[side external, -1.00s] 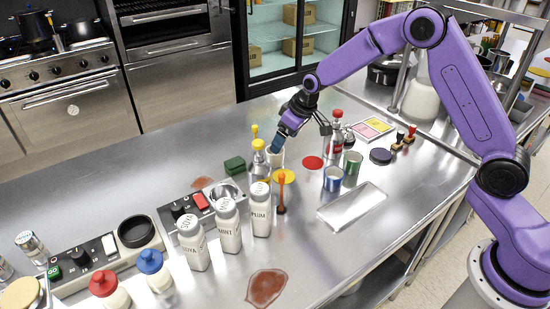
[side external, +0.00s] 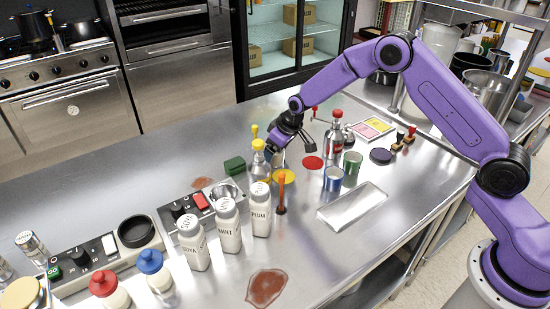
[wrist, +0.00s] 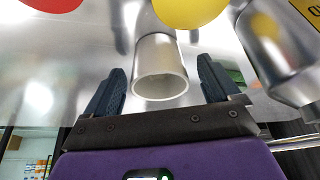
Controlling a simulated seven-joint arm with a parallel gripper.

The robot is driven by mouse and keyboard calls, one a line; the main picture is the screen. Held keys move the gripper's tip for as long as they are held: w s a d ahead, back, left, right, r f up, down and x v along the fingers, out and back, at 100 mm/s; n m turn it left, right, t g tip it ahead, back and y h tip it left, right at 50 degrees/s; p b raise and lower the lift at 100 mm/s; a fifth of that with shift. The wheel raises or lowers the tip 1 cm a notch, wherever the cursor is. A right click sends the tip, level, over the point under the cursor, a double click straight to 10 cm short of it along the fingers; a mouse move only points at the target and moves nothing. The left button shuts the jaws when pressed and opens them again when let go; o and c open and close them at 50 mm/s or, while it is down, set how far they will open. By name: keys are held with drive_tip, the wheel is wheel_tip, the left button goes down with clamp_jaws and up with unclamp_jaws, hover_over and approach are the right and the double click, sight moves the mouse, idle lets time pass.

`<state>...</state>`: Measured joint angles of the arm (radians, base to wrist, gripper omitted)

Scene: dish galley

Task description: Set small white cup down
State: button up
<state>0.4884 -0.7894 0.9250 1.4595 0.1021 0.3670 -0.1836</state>
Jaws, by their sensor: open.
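The small white cup (wrist: 160,70) stands between my gripper's two fingers in the wrist view, its pale round rim towards the camera. My gripper (wrist: 161,78) is open, with a gap showing between the cup and the finger on each side. In the side external view my gripper (side external: 273,151) is low over the counter, just behind the yellow-topped bottle (side external: 259,153). The cup (side external: 279,159) is mostly hidden there by my gripper and the bottle. Its base appears to be on the steel counter, but the contact is not clear.
Blue (side external: 333,179) and green (side external: 352,163) cups and a tray (side external: 352,206) stand right.

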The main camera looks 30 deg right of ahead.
drive_tip(key=c, duration=1.2)
